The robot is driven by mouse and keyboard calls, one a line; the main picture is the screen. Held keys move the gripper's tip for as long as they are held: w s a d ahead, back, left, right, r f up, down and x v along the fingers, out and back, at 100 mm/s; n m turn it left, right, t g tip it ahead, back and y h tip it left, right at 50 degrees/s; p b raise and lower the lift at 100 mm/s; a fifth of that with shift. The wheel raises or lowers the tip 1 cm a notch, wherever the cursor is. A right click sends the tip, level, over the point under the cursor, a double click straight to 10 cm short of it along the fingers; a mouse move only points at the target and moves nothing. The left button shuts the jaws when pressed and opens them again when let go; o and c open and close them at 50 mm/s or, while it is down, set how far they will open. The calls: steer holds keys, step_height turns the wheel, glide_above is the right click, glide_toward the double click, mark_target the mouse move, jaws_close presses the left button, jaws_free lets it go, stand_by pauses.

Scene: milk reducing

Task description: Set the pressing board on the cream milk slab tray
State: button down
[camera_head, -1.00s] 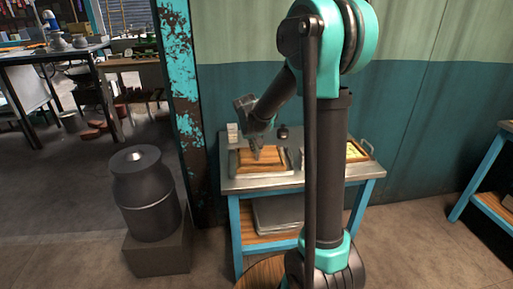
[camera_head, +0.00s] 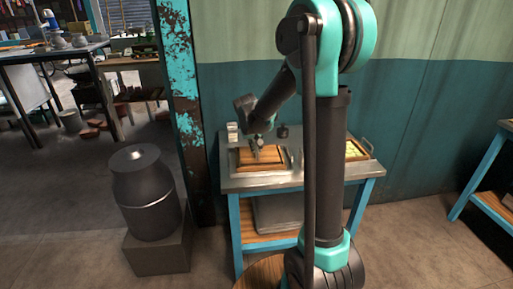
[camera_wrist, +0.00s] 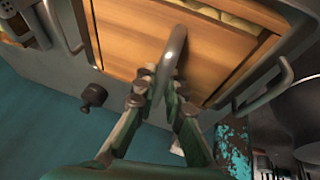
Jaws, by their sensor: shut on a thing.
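The pressing board (camera_wrist: 130,38) is a flat wooden board with a curved metal handle (camera_wrist: 174,60) on top. My gripper (camera_wrist: 163,92) is shut on that handle. In the head view, my gripper (camera_head: 257,149) and the board (camera_head: 262,160) are at the left part of the work table. The metal tray (camera_wrist: 293,42) surrounds the board in the wrist view. A strip of cream milk slab (camera_wrist: 238,10) shows past the board's far edge, so the board does not fully cover it in this view. I cannot tell whether the board touches the slab.
The blue-legged table (camera_head: 233,184) carries a second tray with yellowish contents (camera_head: 353,150) at right, partly behind my arm. A small dark weight (camera_wrist: 93,96) stands near the tray, as does a white block (camera_head: 232,132). A dark milk can (camera_head: 146,195) stands left of the table.

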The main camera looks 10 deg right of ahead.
steer(key=shift+f, duration=0.1)
stand_by(0.7)
steer(key=c, duration=1.5)
jaws_free()
steer(key=shift+o, duration=0.3)
steer(key=o, duration=0.4)
steer(key=shift+r, duration=3.5)
steer(key=shift+s, duration=0.1)
